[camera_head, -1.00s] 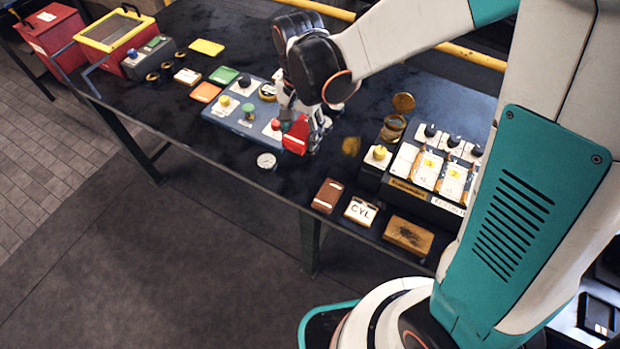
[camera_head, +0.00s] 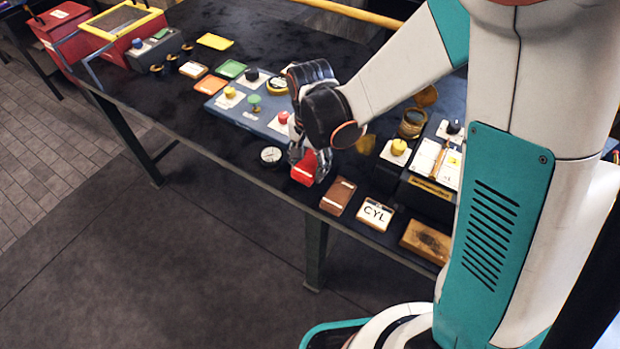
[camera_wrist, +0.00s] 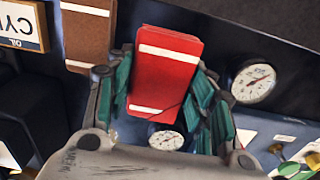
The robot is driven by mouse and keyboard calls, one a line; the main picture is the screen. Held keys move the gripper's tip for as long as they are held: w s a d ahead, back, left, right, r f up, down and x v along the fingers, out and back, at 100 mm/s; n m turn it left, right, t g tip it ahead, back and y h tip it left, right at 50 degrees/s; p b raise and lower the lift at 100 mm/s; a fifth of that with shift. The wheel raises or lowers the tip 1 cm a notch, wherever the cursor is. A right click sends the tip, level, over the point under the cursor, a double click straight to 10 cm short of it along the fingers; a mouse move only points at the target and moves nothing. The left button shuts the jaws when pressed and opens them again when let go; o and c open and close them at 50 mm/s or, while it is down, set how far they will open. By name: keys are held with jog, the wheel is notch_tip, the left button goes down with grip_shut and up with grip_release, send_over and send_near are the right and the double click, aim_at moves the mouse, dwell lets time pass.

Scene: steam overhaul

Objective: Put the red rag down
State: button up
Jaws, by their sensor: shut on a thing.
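The red rag (camera_head: 305,169) is a small red block-like bundle with white stripes at its ends. My gripper (camera_head: 308,160) is shut on it near the table's front edge, between the round white gauge and the brown block. In the wrist view the rag (camera_wrist: 165,72) sits between the green-padded fingers of my gripper (camera_wrist: 160,95). I cannot tell whether the rag touches the tabletop.
The gauge (camera_head: 271,155) lies left of the rag. A brown block (camera_head: 338,196), a CYL block (camera_head: 373,213) and a wooden block (camera_head: 425,241) line the front edge at right. A blue panel (camera_head: 262,118) with knobs lies behind. Bare table (camera_head: 215,145) shows left of the gauge.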

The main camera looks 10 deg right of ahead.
aim_at(310, 174)
jog(key=shift+f+b, duration=1.5)
jog(key=shift+f, duration=0.75)
jog(key=shift+r, duration=0.1)
jog(key=shift+s+f+b, duration=0.1)
jog(key=shift+f+b, duration=0.25)
jog(key=shift+f, duration=0.05)
jog(key=o, duration=0.9)
jog(key=shift+c, duration=0.2)
jog(key=shift+o, duration=1.2)
jog(key=shift+f, duration=0.1)
